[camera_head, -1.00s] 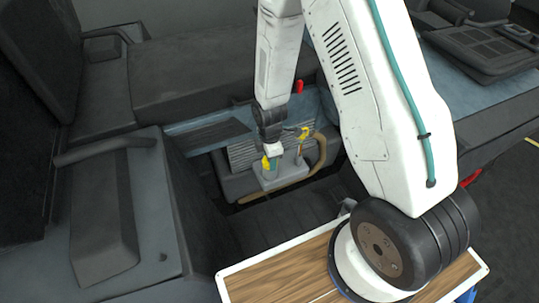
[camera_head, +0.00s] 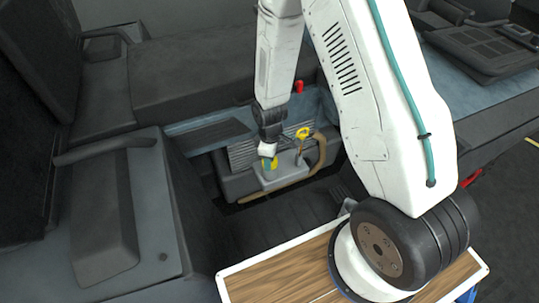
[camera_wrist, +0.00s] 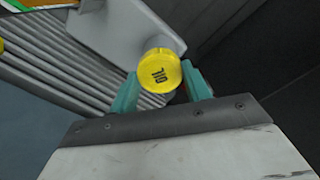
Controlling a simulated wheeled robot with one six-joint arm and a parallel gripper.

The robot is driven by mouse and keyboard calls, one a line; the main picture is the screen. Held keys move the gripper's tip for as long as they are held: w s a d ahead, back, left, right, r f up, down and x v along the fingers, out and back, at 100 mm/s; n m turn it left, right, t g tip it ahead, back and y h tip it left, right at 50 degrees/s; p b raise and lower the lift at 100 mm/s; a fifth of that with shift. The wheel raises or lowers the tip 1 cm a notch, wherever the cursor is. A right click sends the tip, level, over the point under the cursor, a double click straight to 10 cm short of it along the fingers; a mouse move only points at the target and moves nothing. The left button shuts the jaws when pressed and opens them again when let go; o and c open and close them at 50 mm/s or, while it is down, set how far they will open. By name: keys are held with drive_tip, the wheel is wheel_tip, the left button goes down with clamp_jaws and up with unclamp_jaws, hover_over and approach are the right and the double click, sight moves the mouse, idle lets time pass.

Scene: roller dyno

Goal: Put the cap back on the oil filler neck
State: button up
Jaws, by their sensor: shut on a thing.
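The yellow cap (camera_wrist: 160,70), marked OIL, is between the two teal fingers of my gripper (camera_wrist: 160,88) in the wrist view. My gripper is shut on it. In the head view the cap (camera_head: 275,163) shows as a small yellow patch beside my gripper (camera_head: 268,165), low over the grey engine part. The grey filler neck (camera_wrist: 172,38) shows just behind the cap in the wrist view. The cap hides its mouth, so I cannot tell whether the cap is seated on it or only close to it.
A yellow-handled piece (camera_head: 303,132) stands right of my gripper, near a brown curved hose (camera_head: 319,152). Ribbed grey metal (camera_wrist: 55,75) lies left of the neck. Dark cab panels surround the opening. A wood-topped surface (camera_head: 280,275) is in front.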

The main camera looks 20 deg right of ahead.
drive_tip(key=m, duration=0.6)
drive_tip(key=o, duration=1.4)
drive_tip(key=shift+r, duration=0.1)
drive_tip(key=shift+r, duration=3.45)
drive_tip(key=s+d+r+m, duration=0.1)
drive_tip(key=s+r, duration=0.7)
drive_tip(key=r, duration=0.2)
drive_tip(key=s+d+r+m+t, duration=0.1)
drive_tip(key=s+r+m, duration=0.1)
drive_tip(key=s+r, duration=0.6)
drive_tip(key=s+d+r+m, duration=0.1)
drive_tip(key=s+r, duration=0.7)
drive_tip(key=r, duration=0.6)
drive_tip(key=shift+r+m, duration=0.25)
drive_tip(key=shift+m, duration=0.15)
